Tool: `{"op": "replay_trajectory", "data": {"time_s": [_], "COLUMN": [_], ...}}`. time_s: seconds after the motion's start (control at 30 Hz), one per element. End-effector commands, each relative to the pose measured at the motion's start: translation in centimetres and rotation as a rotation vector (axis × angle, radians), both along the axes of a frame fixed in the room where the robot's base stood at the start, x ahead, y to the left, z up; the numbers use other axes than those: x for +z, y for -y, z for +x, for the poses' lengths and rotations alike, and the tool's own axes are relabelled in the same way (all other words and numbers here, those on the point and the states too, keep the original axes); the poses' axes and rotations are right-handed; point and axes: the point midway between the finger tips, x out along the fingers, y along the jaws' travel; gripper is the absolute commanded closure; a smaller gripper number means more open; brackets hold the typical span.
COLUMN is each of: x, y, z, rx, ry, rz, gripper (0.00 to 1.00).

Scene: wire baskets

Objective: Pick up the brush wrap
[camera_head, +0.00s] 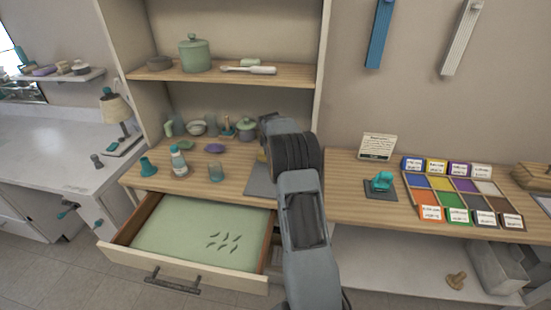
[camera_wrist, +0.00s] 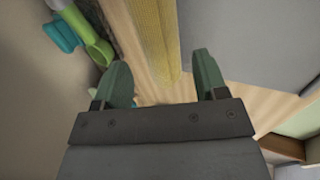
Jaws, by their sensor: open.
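A yellow, woven-looking strip, which seems to be the brush wrap (camera_wrist: 158,38), runs down from the top of the wrist view. Its near end shows in the gap between my fingertips. My gripper (camera_wrist: 163,76) is open, with one dark green finger on each side of that gap. I see no finger touching the wrap, and its depth relative to the fingers is hard to tell. In the head view a small yellow patch of the wrap (camera_head: 261,156) shows just left of my arm. My arm hides the rest of it and the gripper fingers there.
A grey mat (camera_head: 259,181) lies on the wooden counter beside my arm. Below it a drawer (camera_head: 146,216) with a green lining stands open. Paint trays (camera_head: 458,186) lie right.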

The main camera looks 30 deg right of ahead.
Motion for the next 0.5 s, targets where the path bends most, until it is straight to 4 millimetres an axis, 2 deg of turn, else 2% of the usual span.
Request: {"op": "replay_trajectory", "data": {"time_s": [0.27, 0.5], "x": [-1.5, -4.4], "y": [0.5, 1.5], "z": [0.5, 1.3], "rx": [-0.001, -0.001], "ry": [0.0, -0.002], "rz": [0.001, 0.001], "gripper": [0.34, 0.34]}}
